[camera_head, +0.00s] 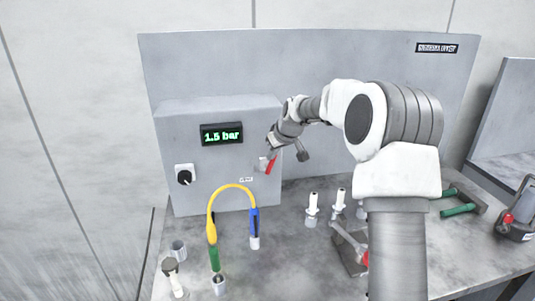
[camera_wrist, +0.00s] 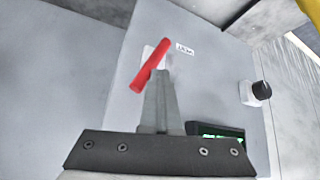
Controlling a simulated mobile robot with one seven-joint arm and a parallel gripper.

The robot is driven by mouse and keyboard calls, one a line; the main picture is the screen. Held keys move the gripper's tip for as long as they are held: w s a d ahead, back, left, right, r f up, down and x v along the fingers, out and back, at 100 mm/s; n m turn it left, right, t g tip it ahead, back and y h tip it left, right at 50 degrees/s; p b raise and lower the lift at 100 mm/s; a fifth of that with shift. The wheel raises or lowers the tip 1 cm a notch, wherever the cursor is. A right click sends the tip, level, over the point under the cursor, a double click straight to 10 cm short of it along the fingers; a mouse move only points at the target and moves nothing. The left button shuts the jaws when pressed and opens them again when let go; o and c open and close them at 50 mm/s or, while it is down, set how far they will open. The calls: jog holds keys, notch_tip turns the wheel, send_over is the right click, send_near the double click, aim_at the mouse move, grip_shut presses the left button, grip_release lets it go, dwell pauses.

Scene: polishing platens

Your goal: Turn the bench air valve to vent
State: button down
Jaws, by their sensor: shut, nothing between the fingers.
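The air valve's red lever (camera_head: 271,164) is on the right part of the grey panel box's front, tilted with its upper end to the right. In the wrist view the red lever (camera_wrist: 151,65) slants across just beyond my fingertips, in front of a white valve body (camera_wrist: 151,53). My gripper (camera_head: 270,151) is shut and empty, right at the lever; in the wrist view its fingers (camera_wrist: 159,78) are together, close to the lever's middle. I cannot tell whether they touch it. A small white label (camera_head: 246,180) sits beside the valve; its text is unreadable.
A display (camera_head: 222,134) reads 1.5 bar. A black knob (camera_head: 185,176) is at the box's left. A yellow hose (camera_head: 232,188) arches over the bench in front. White-topped fittings (camera_head: 312,204), a green-handled tool (camera_head: 459,209) and a grey device (camera_head: 515,213) stand to the right.

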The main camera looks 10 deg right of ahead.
jog(key=d+f+m+t+y+b, duration=0.1)
jog(key=d+f+m+y+b, duration=0.3)
jog(key=y+b, duration=0.6)
jog(key=d+f+b, duration=0.1)
jog(key=d+b, duration=0.1)
jog(key=b, duration=0.1)
jog(key=shift+d+f+t, duration=0.2)
jog(key=shift+d+t, duration=0.05)
jog(key=shift+t, duration=0.15)
jog(key=shift+d+f+b, duration=0.1)
jog(key=shift+b, duration=0.3)
